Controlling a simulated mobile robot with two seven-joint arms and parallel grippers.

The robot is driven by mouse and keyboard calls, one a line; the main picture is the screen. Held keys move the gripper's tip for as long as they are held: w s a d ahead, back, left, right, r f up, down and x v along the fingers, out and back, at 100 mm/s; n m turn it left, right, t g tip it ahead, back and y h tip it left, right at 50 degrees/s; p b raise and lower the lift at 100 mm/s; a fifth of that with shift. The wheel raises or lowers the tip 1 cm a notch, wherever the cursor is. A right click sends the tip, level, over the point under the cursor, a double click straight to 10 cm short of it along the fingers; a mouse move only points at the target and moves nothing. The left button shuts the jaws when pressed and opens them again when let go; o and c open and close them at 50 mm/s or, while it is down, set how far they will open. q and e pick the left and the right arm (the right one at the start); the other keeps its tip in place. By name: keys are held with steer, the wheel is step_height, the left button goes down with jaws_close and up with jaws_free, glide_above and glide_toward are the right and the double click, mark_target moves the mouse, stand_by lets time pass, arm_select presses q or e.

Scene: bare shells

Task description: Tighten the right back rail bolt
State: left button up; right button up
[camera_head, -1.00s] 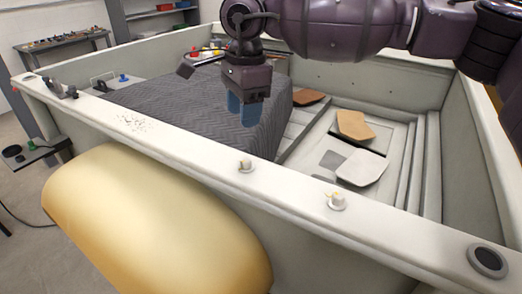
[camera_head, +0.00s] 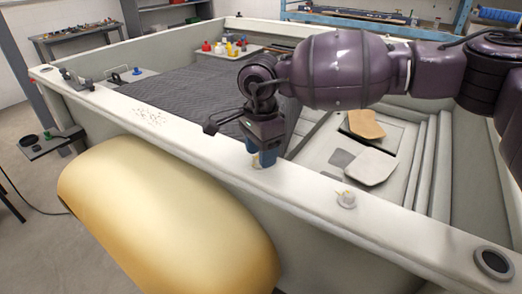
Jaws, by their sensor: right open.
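A pale bolt (camera_head: 346,199) stands upright on the top of the white rail (camera_head: 305,188). My right gripper (camera_head: 264,160) points straight down at the same rail, to the left of this bolt and apart from it. Its blue fingers are open, with the tips at the rail top. They are where a second pale bolt stood in the earlier view; that bolt is now mostly or wholly hidden by the fingers, and I cannot tell if they touch it. My left gripper is not in view.
A large yellow rounded fender (camera_head: 165,215) lies against the near side of the shell. A dark ring fitting (camera_head: 493,262) sits at the rail's right end. A grey quilted blanket (camera_head: 190,95) and tan pads (camera_head: 366,124) lie inside. Small bottles (camera_head: 222,46) stand farther back.

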steer(key=shift+f, duration=0.3)
steer(key=shift+c, duration=0.3)
